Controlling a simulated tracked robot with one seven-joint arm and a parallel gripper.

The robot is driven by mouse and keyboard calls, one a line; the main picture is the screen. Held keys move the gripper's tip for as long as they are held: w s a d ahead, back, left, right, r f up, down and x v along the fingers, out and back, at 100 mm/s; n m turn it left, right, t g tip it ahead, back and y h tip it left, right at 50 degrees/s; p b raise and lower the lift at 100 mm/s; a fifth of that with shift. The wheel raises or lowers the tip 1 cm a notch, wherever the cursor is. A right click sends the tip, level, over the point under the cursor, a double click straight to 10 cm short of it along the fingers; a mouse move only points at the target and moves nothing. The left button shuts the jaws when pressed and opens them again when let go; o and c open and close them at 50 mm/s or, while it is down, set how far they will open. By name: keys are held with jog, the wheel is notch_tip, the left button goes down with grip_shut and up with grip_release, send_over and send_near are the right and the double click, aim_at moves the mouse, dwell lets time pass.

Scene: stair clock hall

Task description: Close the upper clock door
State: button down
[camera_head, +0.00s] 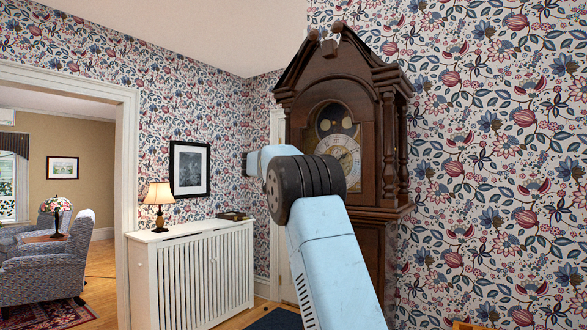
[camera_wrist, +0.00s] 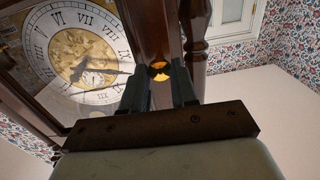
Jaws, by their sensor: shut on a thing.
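The tall dark wooden clock (camera_head: 390,120) stands against the wallpapered wall in the head view. Its upper door (camera_head: 312,100) has an arched wooden frame around the pale dial (camera_head: 345,150). My light-blue arm crosses in front and hides part of the hood; my gripper is not visible there. In the wrist view the dial (camera_wrist: 75,50) is at the left, beside a dark wooden strip of the door frame (camera_wrist: 152,22). My gripper (camera_wrist: 160,72) is shut on a small brass knob (camera_wrist: 159,68) at this strip. I cannot tell whether the door sits flush with the hood.
A white radiator cover (camera_head: 190,270) stands left of the clock, with a lit lamp (camera_head: 159,195) and a dark book-like object (camera_head: 233,215) on top. A turned wooden column (camera_wrist: 197,45) stands close right of my fingers. A doorway at the left opens to a sitting room.

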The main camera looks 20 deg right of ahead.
jog(key=shift+w+d+g, duration=0.3)
jog(key=shift+w+d, duration=0.1)
jog(key=shift+w, duration=0.1)
jog(key=shift+d, duration=0.1)
jog(key=c, duration=0.9)
grip_release()
jog(key=v, duration=1.3)
jog(key=shift+s+a+f, duration=0.2)
jog(key=shift+a, duration=0.2)
